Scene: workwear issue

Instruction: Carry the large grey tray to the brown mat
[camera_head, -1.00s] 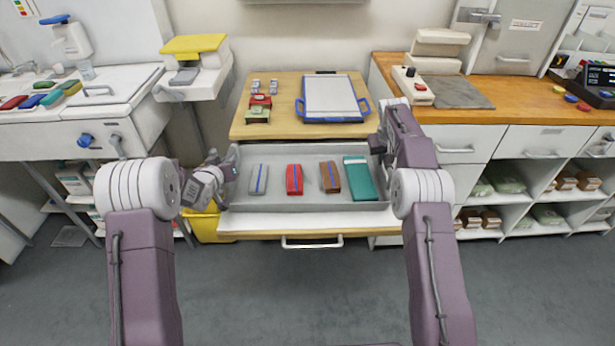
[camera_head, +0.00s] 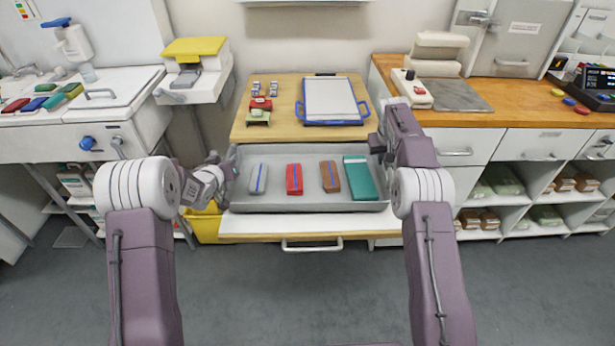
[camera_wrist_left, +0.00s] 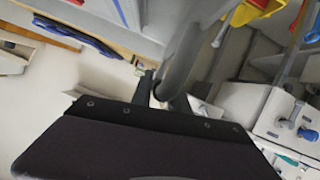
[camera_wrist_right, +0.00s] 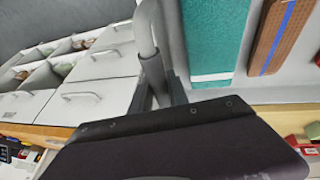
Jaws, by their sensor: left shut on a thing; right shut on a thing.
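The large grey tray (camera_head: 300,206) is in front of me in the head view, level as far as I can tell. It holds a grey pack (camera_head: 259,178), a red pack (camera_head: 294,179), a brown pack (camera_head: 330,177) and a teal pack (camera_head: 360,178). My left gripper (camera_head: 230,162) is shut on its left end handle. My right gripper (camera_head: 378,146) is shut on its right end handle; the right wrist view shows the fingers (camera_wrist_right: 160,88) at the handle. Whether the tray touches the surface below is unclear. I cannot make out a brown mat.
A white ledge with a drawer handle (camera_head: 312,245) lies below the tray. A sink counter stands left, a wooden counter (camera_head: 515,109) right. Foreground floor is clear.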

